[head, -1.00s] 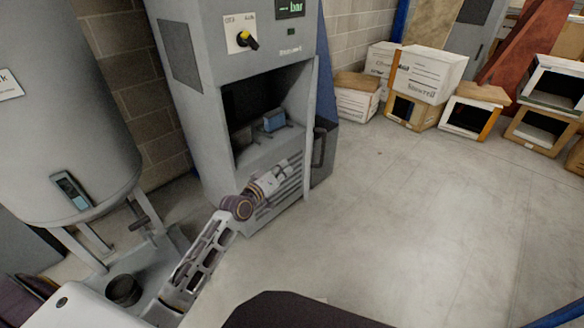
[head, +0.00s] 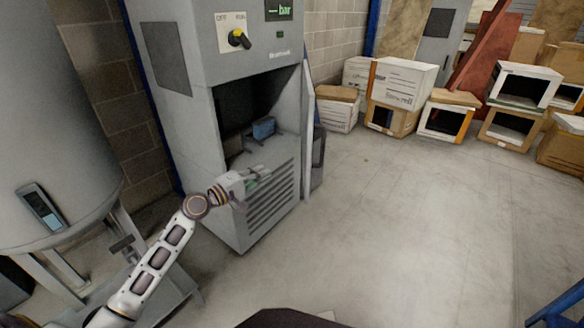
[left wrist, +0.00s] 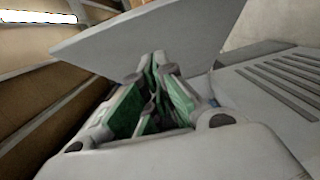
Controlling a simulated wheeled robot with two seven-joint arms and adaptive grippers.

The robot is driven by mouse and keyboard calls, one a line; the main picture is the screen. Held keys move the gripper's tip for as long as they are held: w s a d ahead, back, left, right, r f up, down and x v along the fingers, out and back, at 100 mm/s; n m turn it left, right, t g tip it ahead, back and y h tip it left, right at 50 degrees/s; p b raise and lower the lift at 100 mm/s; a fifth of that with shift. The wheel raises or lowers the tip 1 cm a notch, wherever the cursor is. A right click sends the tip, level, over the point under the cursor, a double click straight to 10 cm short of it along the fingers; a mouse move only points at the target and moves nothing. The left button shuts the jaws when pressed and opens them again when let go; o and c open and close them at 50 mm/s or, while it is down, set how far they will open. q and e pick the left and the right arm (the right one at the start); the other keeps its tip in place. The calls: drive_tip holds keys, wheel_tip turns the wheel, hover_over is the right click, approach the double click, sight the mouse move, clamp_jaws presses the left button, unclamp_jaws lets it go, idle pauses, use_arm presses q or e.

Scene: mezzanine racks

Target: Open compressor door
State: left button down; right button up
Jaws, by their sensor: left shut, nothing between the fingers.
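The compressor cabinet (head: 209,60) is a grey upright box with a knob and a display on its upper front. Its front bay (head: 235,110) is open, with a blue part inside. The door (head: 307,125) stands swung out at the cabinet's right side, seen nearly edge-on. A dark handle (head: 318,157) shows beside it. My left gripper (head: 266,173) is shut and empty in front of the louvred lower panel, left of the door. In the left wrist view its green-padded fingers (left wrist: 157,100) are together, with a flat grey panel behind. My right gripper is not in view.
A grey tank (head: 50,130) on legs stands to the left, close to my left arm. White and brown boxes (head: 402,82) line the back right. The floor (head: 420,210) right of the cabinet is clear. A blue frame (head: 560,305) shows at bottom right.

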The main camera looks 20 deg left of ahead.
use_arm(q)
drive_tip(key=shift+s+r, duration=0.1)
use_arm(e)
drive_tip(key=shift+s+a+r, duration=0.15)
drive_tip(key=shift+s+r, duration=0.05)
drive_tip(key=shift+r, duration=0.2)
use_arm(q)
drive_tip(key=s+d+b+x, duration=0.1)
drive_tip(key=d+x, duration=0.1)
drive_tip(key=x, duration=1)
drive_tip(key=shift+w+d+b, duration=0.15)
drive_tip(key=shift+d+b, duration=0.15)
drive_tip(key=shift+d, duration=0.2)
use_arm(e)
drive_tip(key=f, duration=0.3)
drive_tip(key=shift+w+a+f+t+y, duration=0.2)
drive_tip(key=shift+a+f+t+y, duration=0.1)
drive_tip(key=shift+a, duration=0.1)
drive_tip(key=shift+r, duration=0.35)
